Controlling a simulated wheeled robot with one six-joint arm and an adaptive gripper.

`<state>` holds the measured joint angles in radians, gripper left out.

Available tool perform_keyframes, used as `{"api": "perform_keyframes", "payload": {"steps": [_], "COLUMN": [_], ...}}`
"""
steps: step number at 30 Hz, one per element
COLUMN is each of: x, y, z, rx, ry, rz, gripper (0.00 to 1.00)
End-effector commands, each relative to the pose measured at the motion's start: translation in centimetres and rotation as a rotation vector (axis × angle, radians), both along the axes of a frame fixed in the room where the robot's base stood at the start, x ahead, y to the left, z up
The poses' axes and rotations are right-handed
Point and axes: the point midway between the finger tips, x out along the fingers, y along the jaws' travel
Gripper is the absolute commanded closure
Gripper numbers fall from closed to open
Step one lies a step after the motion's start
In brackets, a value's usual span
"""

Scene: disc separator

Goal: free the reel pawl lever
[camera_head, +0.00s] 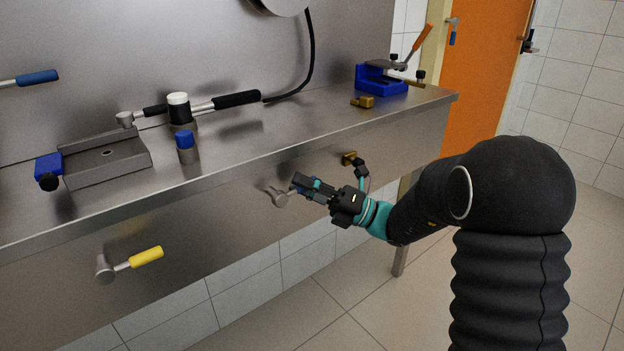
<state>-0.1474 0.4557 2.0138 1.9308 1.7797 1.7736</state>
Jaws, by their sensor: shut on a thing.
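A small lever with a grey metal hub (278,197) sits on the front panel of the steel bench. A bit of its blue grip shows between my fingers. My gripper (308,187) is shut on this grip, coming from the right, and its fingers hide most of the lever. A second lever with a yellow grip (146,257) stands out from the same panel at the lower left, well away from my gripper. No label tells which one is the reel pawl lever.
A brass piece (349,158) sits on the panel just above my gripper. On the bench top (290,125) are a blue clamp (381,80), a brass block (363,101), a black-handled tool (236,100) and a grey fixture (106,160). Open floor lies below the panel.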

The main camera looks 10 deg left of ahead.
Motion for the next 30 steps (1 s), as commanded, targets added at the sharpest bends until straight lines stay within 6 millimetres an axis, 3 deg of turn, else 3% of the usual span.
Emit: {"api": "perform_keyframes", "payload": {"steps": [9, 26, 27, 28, 30], "x": [0.01, 0.06, 0.06, 0.06, 0.07], "y": [0.05, -0.03, -0.04, -0.04, -0.07], "z": [-0.80, -0.99, -0.99, -0.99, -0.98], "rx": [0.086, 0.105, 0.105, 0.105, 0.105], "ry": [0.097, 0.120, 0.120, 0.120, 0.120], "rz": [0.001, -0.001, -0.001, -0.001, -0.001], "gripper": [1.00, 1.00, 0.76, 0.69, 0.69]}}
